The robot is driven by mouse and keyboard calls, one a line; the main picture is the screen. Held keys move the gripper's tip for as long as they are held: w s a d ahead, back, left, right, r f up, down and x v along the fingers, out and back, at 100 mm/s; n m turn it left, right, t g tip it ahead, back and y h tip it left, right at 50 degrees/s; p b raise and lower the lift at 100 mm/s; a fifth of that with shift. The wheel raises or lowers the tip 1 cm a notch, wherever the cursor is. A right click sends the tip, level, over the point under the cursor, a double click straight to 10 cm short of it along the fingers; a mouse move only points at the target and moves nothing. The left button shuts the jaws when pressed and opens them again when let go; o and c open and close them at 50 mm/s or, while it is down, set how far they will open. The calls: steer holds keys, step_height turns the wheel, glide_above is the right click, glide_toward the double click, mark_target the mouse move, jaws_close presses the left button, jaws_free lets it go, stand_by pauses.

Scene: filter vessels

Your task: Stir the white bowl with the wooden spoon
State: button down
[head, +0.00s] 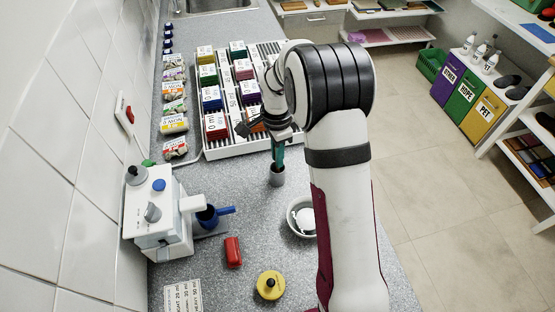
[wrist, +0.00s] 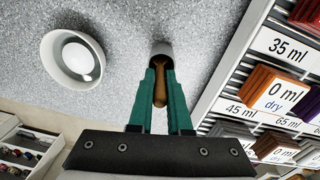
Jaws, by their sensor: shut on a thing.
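The wooden spoon (wrist: 160,92) shows in the wrist view as a brown handle between the green fingers of my gripper (wrist: 168,72). My gripper is shut on it. The white bowl (head: 293,226) stands on the counter nearer the camera, partly hidden by my arm. The bowl (wrist: 50,55) shows whole in the wrist view, with something white inside.
A white rack (head: 213,148) with labelled colored blocks stands behind the cup. A white machine (head: 158,222) with a blue-handled cup (head: 208,216) is at left. A red block (head: 233,252) and a yellow round piece (head: 270,285) lie in front.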

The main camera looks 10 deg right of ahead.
step_height(320, 180, up, 8)
steer(key=shift+s+r, duration=0.1)
steer(key=s+d+g, duration=0.2)
steer(key=s+d, duration=0.2)
steer(key=s, duration=0.9)
steer(key=w+x, duration=0.1)
steer(key=x, duration=0.7)
steer(key=shift+w+f, duration=0.45)
steer(key=shift+w, duration=0.1)
steer(key=shift+w, duration=0.15)
